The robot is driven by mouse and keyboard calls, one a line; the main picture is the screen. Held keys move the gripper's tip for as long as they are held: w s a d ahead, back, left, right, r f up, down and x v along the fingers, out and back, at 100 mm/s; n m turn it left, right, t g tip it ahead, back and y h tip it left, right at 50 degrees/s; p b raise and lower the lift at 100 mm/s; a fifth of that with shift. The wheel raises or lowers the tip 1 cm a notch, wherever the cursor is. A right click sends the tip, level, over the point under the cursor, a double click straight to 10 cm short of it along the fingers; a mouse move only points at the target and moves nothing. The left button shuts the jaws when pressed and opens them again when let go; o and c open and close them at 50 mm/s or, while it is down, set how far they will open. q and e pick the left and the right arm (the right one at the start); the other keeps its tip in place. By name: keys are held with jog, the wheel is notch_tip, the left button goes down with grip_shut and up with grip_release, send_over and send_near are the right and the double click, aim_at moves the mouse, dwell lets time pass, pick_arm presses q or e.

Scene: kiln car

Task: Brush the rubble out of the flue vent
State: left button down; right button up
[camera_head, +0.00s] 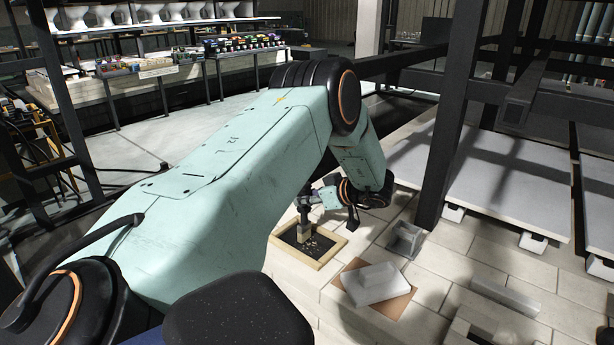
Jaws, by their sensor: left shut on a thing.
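The flue vent (335,241) is a dark square opening with a pale tan frame, set in the light brick deck at the middle of the view. Small pale bits of rubble (317,244) lie scattered on its dark inside. My right gripper is out of view.
A whitish tray (375,284) rests on a brown board (398,304) in front of the vent. A small grey box (405,239) stands right of the vent. Dark steel posts (455,120) and pale slabs (510,180) stand at right. Bare bricks lie between.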

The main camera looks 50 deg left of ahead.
pick_arm(q)
jog(key=shift+f, duration=0.25)
dwell(0.3)
jog(key=w+d, duration=0.1)
jog(key=d, duration=0.5)
jog(key=shift+w, duration=0.2)
jog(key=shift+a, duration=0.1)
dwell(0.6)
jog(key=shift+s+a+p, duration=0.1)
jog(key=shift+s+a, duration=0.15)
jog(key=shift+a, duration=0.7)
jog(key=shift+s+a+p, duration=0.15)
jog(key=shift+s+a, duration=0.05)
jog(key=shift+a, duration=0.8)
jog(key=shift+s+a+p, duration=0.1)
jog(key=shift+s+a, duration=0.15)
jog(key=shift+a, duration=0.7)
jog(key=shift+d, duration=0.1)
